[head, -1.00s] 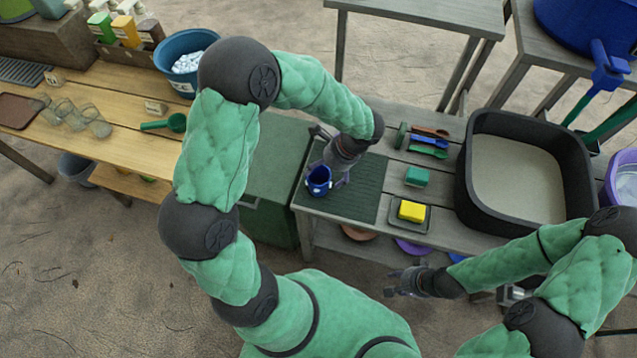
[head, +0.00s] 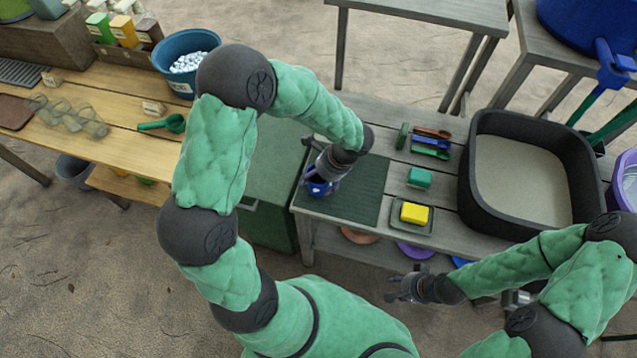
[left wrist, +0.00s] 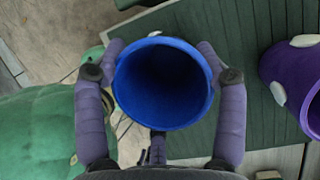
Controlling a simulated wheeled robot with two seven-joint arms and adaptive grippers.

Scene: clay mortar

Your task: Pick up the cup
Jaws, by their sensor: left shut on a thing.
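The blue cup (head: 318,189) is at the left end of the dark green ridged mat (head: 357,195) on the grey bench. My left gripper (head: 322,180) is over it and shut on it. In the left wrist view the round mouth of the blue cup (left wrist: 163,83) faces the camera, with a finger of my left gripper (left wrist: 160,72) against each side. The cup looks empty. The gripper hides much of it in the head view, and I cannot tell whether its base touches the mat. My right gripper (head: 403,288) is in front of the bench, open and apart from everything.
A yellow sponge (head: 414,212) on a small tray, a teal block (head: 419,177) and several small tools lie right of the mat. A black sand tub (head: 470,200) stands beyond them. A purple vessel (left wrist: 292,85) with pale spots is close to the cup in the left wrist view.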

